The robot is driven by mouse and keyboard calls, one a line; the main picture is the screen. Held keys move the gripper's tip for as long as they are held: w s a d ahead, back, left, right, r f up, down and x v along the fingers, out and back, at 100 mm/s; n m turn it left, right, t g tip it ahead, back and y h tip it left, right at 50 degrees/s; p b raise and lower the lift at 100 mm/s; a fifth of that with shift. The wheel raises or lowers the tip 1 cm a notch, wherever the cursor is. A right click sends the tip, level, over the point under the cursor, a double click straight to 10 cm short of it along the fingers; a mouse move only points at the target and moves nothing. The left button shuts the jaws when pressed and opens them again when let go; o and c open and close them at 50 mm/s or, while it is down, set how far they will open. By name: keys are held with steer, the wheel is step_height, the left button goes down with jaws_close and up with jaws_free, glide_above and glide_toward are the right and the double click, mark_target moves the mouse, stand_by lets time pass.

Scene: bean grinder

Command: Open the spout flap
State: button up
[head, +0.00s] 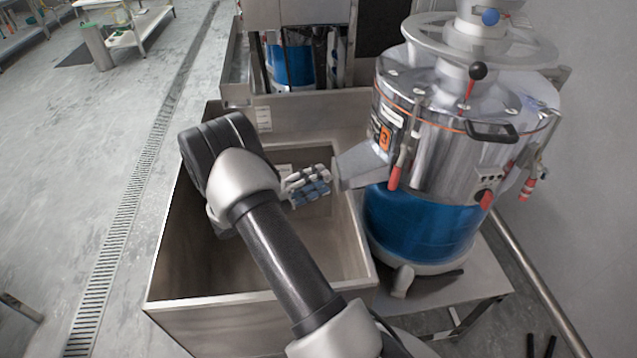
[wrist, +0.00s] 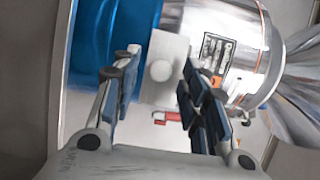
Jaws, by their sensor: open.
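The grinder (head: 445,120) is a shiny steel drum on a blue lower body, at the right of the head view. Its grey spout (head: 362,164) juts left over a steel bin. In the wrist view, a light grey square plate with a round pale boss, seemingly the spout flap (wrist: 165,52), faces me and appears to cover the spout's end. My gripper (head: 309,186) is just left of the spout's mouth. In the wrist view my gripper (wrist: 160,64) is open, with its fingers on either side of the flap. I cannot tell whether they touch it.
The steel bin (head: 215,329) lies open under my arm and the spout. Red-handled latches (head: 395,177) hang on the drum. A wall stands at the right. The floor (head: 60,170) at the left is clear, with a drain grate (head: 128,205).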

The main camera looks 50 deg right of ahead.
steer(key=shift+d, duration=0.25)
steer(key=shift+c, duration=0.5)
jaws_close()
